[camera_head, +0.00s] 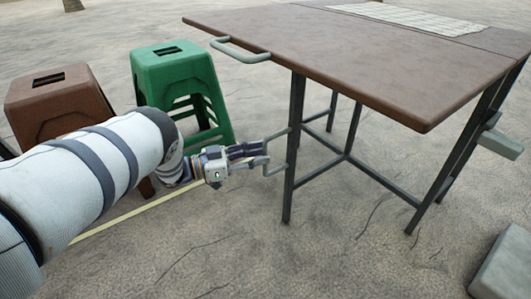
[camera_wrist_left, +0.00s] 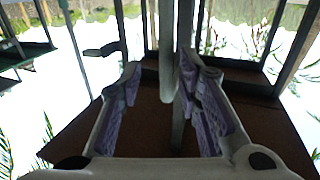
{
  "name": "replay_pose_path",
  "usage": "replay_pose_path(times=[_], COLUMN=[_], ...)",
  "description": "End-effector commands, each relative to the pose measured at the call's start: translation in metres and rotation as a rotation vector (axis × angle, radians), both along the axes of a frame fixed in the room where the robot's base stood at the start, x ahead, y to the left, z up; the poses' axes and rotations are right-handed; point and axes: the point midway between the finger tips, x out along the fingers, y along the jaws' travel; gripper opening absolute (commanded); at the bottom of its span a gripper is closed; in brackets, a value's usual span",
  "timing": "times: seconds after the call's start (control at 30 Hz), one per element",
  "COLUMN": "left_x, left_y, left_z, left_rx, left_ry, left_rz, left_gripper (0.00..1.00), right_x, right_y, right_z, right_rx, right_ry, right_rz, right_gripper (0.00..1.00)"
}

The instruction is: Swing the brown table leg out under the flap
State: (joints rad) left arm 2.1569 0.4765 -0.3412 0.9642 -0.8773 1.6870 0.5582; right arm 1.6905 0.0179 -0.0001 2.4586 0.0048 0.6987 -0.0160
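The brown-topped table (camera_head: 370,60) stands on dark legs, its flap appearing level. A dark leg (camera_head: 291,200) stands upright under the flap's near left part, with a pale bracket handle (camera_head: 266,168) on its left side. My left gripper (camera_head: 266,154) is at this handle, its two fingers apart. In the left wrist view, the grey handle bar (camera_wrist_left: 168,75) shows between the open fingers, nearer the right one; I cannot tell whether it touches. The leg (camera_wrist_left: 184,30) rises behind it. My right gripper is not in view.
A green stool (camera_head: 172,75) and a brown stool (camera_head: 58,105) stand left of the table, close to my left arm. Another pale handle (camera_head: 240,52) sits on the tabletop's left edge. A grey block (camera_head: 505,265) lies at the lower right. The ground in front is clear.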

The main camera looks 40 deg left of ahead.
Motion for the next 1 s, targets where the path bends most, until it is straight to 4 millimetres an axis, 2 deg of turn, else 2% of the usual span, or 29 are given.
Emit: replay_pose_path(times=[0.2, 0.4, 0.87, 0.93, 0.97, 1.0], left_x=[-0.049, -0.075, -0.078, -0.078, -0.080, -0.084], left_y=[0.035, 0.052, 0.054, 0.052, 0.050, 0.046], left_z=[0.000, 0.000, 0.000, -0.008, -0.018, -0.039], left_rx=[0.000, 0.000, -0.001, -0.002, -0.003, -0.004], left_ry=[0.002, 0.001, 0.001, 0.020, 0.044, 0.096], left_rz=[0.004, 0.003, 0.002, 0.023, 0.048, 0.098], left_gripper=[0.31, 0.31, 0.31, 0.31, 0.31, 0.31], right_x=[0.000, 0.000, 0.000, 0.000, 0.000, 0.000], right_y=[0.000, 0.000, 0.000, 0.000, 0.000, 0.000], right_z=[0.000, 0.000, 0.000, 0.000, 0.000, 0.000], right_rx=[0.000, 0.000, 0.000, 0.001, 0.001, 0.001], right_ry=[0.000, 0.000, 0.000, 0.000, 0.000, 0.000], right_rz=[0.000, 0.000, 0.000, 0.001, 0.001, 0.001], right_gripper=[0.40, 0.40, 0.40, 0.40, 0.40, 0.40])
